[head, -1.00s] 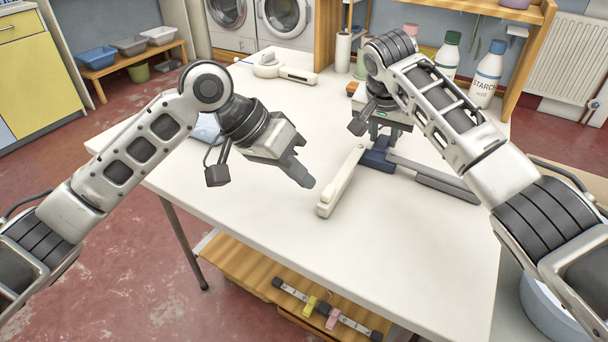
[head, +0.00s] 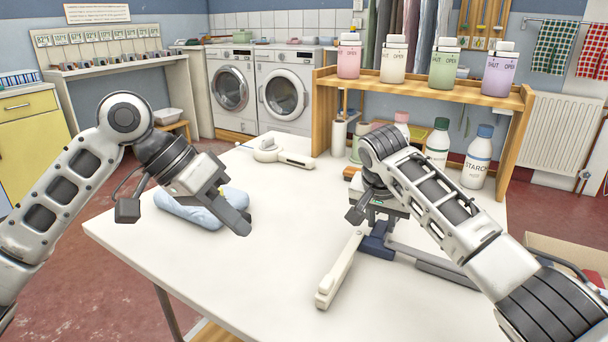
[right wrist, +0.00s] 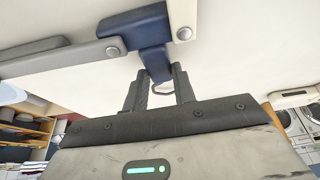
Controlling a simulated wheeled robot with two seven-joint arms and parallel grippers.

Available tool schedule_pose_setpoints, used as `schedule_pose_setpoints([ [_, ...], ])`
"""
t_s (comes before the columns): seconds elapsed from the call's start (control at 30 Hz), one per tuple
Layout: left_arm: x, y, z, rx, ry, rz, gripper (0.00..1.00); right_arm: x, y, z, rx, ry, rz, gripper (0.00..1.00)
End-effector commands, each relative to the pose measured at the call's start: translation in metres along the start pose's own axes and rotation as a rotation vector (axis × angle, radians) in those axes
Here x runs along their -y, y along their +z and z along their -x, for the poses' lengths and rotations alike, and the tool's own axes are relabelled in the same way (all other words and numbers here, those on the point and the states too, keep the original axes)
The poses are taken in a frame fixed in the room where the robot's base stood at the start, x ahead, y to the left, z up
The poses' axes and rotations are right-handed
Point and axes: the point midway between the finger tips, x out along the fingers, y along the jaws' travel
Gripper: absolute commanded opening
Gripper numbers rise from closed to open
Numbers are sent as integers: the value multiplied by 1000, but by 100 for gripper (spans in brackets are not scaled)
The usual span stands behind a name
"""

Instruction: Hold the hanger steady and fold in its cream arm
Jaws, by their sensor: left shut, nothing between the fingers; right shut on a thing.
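The hanger lies on the white table at centre right, with a dark blue hub (head: 377,243), a cream arm (head: 339,272) and a grey arm (head: 445,268). The cream arm points toward the front and is splayed out from the hub. My right gripper (right wrist: 160,84) is shut on the hub's blue neck; a bit of metal hook shows between its fingers in the right wrist view. The cream arm's pivot end (right wrist: 183,18) also shows there. My left gripper (head: 240,225) is shut and empty above the table, left of the cream arm and apart from it.
A white iron-like tool (head: 275,154) lies at the back. Bottles (head: 476,158) and a wooden shelf (head: 425,88) stand at the back right. The table's front middle (head: 240,285) is clear.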

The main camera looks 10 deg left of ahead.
Motion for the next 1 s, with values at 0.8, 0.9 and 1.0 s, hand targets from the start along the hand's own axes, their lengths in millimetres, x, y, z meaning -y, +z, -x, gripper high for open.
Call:
schedule_pose_setpoints([
  [0.8,0,0,0,0,0,0,0,1,-1,50,-3,-4,0,52],
  [0.9,0,0,0,0,0,0,0,1,-1,72,-3,-4,0,52],
  [1.0,0,0,0,0,0,0,0,1,0,91,-2,-3,0,52],
])
